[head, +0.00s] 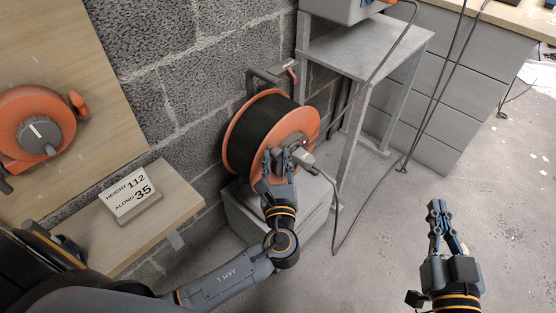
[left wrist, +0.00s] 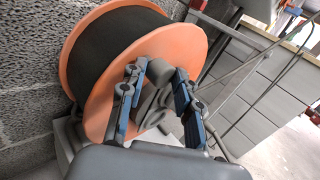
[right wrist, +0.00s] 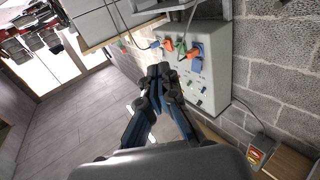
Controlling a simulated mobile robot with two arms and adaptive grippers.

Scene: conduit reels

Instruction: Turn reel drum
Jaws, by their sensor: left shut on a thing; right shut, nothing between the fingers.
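The reel drum (head: 272,120), with orange flanges and black cable wound between them, stands against the block wall. It also fills the upper left of the left wrist view (left wrist: 110,45). My left gripper (head: 275,160) is at the outer orange face. In the left wrist view my left gripper (left wrist: 158,85) has its fingers on either side of the drum's grey hub part (left wrist: 152,100), shut on it; the exact contact is partly hidden. My right gripper (head: 437,210) is shut and empty over the floor at the right. Its fingertips meet in the right wrist view (right wrist: 158,72).
A grey block (head: 240,215) sits below the drum. A metal stand (head: 375,50) and grey drawers (head: 450,80) are to the right. A cable hangs near the drum. A wooden shelf (head: 165,225) with a sign (head: 131,203) is at left. The floor is open around my right gripper.

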